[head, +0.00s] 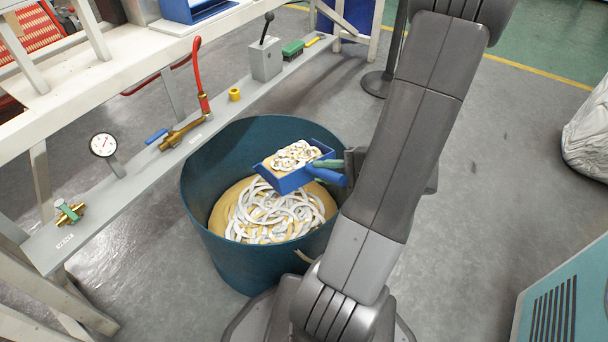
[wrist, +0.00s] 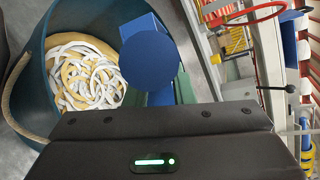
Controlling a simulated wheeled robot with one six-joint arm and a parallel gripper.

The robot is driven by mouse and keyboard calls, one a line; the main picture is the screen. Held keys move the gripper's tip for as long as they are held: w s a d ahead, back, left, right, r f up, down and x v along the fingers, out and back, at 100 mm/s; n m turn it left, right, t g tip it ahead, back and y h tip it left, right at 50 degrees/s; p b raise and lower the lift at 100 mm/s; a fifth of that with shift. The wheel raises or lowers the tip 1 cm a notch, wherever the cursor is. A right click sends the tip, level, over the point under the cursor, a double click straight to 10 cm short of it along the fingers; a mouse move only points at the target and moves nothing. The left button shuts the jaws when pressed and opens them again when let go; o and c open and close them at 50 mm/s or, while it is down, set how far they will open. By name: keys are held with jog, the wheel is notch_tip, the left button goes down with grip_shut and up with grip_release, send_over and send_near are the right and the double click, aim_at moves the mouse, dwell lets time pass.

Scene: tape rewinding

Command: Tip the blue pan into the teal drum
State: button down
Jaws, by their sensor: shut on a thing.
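The blue pan (head: 284,181) is over the teal drum's opening in the head view, with white curled strips and tan material in it. It looks roughly level or slightly tilted. My gripper (head: 343,168) is shut on its handle, at the drum's right rim. In the wrist view the pan (wrist: 150,60) shows from the handle side, and its contents are hidden. The teal drum (head: 215,236) stands on the floor with tan material and a tangle of white strips (head: 270,215) inside. The drum also shows in the wrist view (wrist: 36,90), with a rope handle.
A teal cabinet (head: 565,300) is at lower right, a wrapped white bundle (head: 590,135) at right. Floor between is clear.

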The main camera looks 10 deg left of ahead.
jog(key=shift+w+a+r+m+g+h+p, duration=0.1)
jog(key=shift+w+a+r+h+p, duration=0.1)
jog(key=shift+r+p, duration=0.5)
jog(key=shift+w+a+r+m+g+h+p, duration=0.15)
jog(key=shift+a+r+p, duration=0.15)
jog(key=shift+p, duration=0.7)
jog(key=shift+w+a+r+m+g+h+p, duration=0.1)
jog(key=shift+w+a+r+h+p, duration=0.1)
jog(key=shift+r+p, duration=0.5)
jog(key=shift+w+p, duration=0.1)
jog(key=shift+p, duration=0.3)
jog(key=shift+w+a+r+m+g+h+p, duration=0.1)
jog(key=shift+w+a+r+h+p, duration=0.3)
jog(key=shift+p, duration=0.55)
jog(key=shift+w+a+r+m+g+h+p, duration=0.2)
jog(key=shift+r+p, duration=0.3)
jog(key=shift+p, duration=0.45)
jog(key=shift+w+a+r+m+g+h+p, duration=0.15)
jog(key=shift+w+a+r+p, duration=0.2)
jog(key=shift+p, duration=0.6)
jog(key=shift+s+r, duration=0.1)
jog(key=shift+a+r+p, duration=0.15)
jog(key=shift+r+p, duration=0.1)
jog(key=shift+p, duration=0.2)
jog(key=shift+w+a+r+g+h+p, duration=0.4)
jog(key=shift+w+a+r+h+p, duration=0.45)
jog(key=shift+p, duration=1.55)
jog(key=shift+w+a+r, duration=0.1)
